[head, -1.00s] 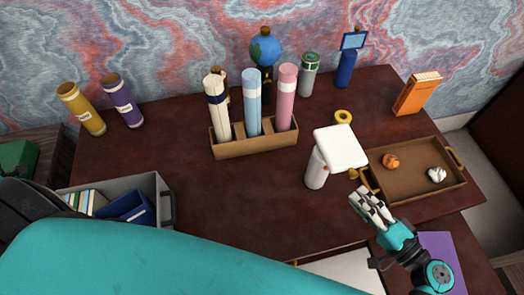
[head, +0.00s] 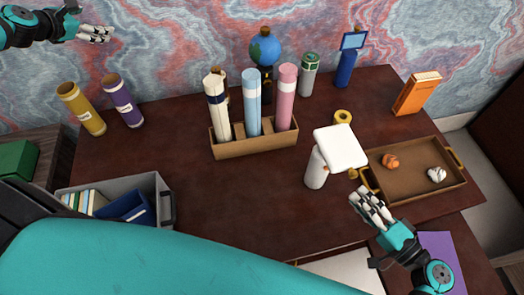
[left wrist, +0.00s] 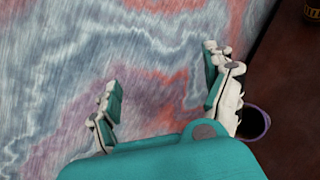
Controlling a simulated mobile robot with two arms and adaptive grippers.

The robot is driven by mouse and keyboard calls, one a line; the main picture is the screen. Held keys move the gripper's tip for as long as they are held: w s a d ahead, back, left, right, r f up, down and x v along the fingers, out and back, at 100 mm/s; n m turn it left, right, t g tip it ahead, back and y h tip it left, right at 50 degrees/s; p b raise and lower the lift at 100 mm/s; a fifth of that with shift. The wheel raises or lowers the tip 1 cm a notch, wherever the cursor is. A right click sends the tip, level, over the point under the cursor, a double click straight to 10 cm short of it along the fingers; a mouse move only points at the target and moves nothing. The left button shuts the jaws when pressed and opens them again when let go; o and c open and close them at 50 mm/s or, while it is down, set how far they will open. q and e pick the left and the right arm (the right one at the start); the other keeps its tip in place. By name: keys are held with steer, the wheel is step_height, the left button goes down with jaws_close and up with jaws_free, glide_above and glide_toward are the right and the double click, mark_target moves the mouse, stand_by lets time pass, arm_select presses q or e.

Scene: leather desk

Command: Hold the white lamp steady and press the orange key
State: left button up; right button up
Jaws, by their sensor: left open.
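The white lamp (head: 316,170) stands upright on the dark desk, right of centre, with a square white head (head: 340,148). I cannot make out an orange key. My right gripper (head: 364,196) is just in front of the lamp on its right, near the tray's left handle, apart from the lamp. Its finger opening is unclear. My left gripper (head: 107,34) is raised at the upper left, far from the lamp. In the left wrist view its fingers (left wrist: 163,82) are apart with nothing between them.
A wooden holder (head: 255,148) bears several tubes. A brown tray (head: 416,186) holds an orange ball (head: 391,161) and a white one. A purple tube (head: 124,102), yellow tube (head: 83,108) and orange box (head: 417,93) stand behind. The desk's front middle is clear.

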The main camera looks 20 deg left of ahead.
mark_target(320, 166)
arm_select(q)
steer(key=w+d+r+n+t+h, duration=0.1)
steer(key=w+d+r+n+t, duration=0.1)
steer(key=w+d+r+n, duration=0.3)
steer(key=d+n+t+h, duration=0.1)
steer(key=d+n+h, duration=0.15)
steer(key=d, duration=0.45)
steer(key=s+d+f+n+h, duration=0.1)
steer(key=d+f+n+h, duration=0.35)
steer(key=d+n, duration=1.05)
steer(key=s+d+r+n+g+h, duration=0.1)
steer(key=s+d+n+h, duration=0.35)
steer(key=d+n, duration=0.75)
steer(key=s+d+r+n+g+h, duration=0.1)
steer(key=s+d+r+n+h, duration=0.3)
steer(key=d+n, duration=0.85)
steer(key=s+d+f+n+g+y, duration=0.1)
steer(key=s+f+n+g, duration=0.25)
steer(key=f+n, duration=0.7)
steer(key=s+d+f+n+g, duration=0.15)
steer(key=f+n+g, duration=0.4)
steer(key=f, duration=1.05)
steer(key=shift+t+y, duration=0.25)
steer(key=shift+t, duration=0.05)
steer(key=x, duration=1.6)
steer(key=shift+s+d+f, duration=0.15)
steer(key=shift+d, duration=0.2)
